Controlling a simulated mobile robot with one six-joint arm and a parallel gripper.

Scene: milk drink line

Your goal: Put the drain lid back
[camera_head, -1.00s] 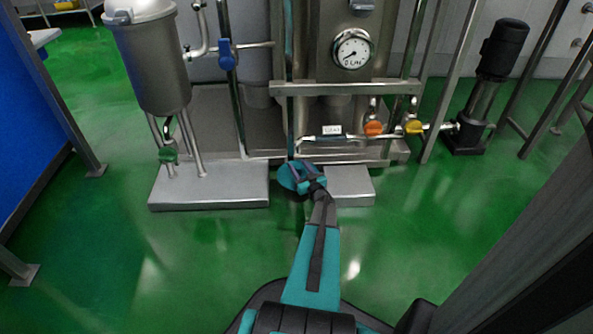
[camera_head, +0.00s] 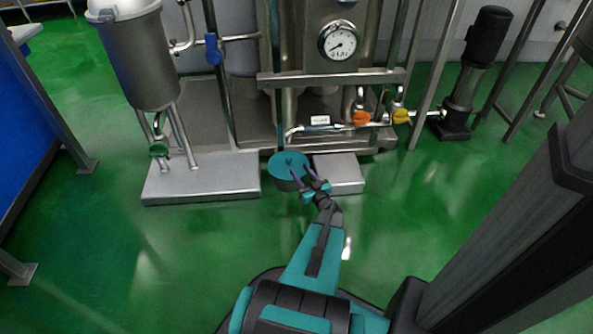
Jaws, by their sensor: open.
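The drain lid (camera_head: 285,161) is a round teal disc with a small knob in its middle. It lies level on top of a short round grey body on the floor, in front of the steel frame and between two metal plinths. Whether it is fully seated all round I cannot tell. My gripper (camera_head: 308,172) is open, with its purple fingers spread at the lid's right near edge. Nothing shows between the fingers. Whether the left finger touches the lid or only overlaps it in view I cannot tell.
A low metal plinth (camera_head: 203,176) lies to the left and a smaller metal block (camera_head: 340,173) just to the right. Pipes with an orange valve (camera_head: 360,118) and a yellow valve (camera_head: 400,116) run behind. A black pump (camera_head: 462,85) stands right. Green floor in front is clear.

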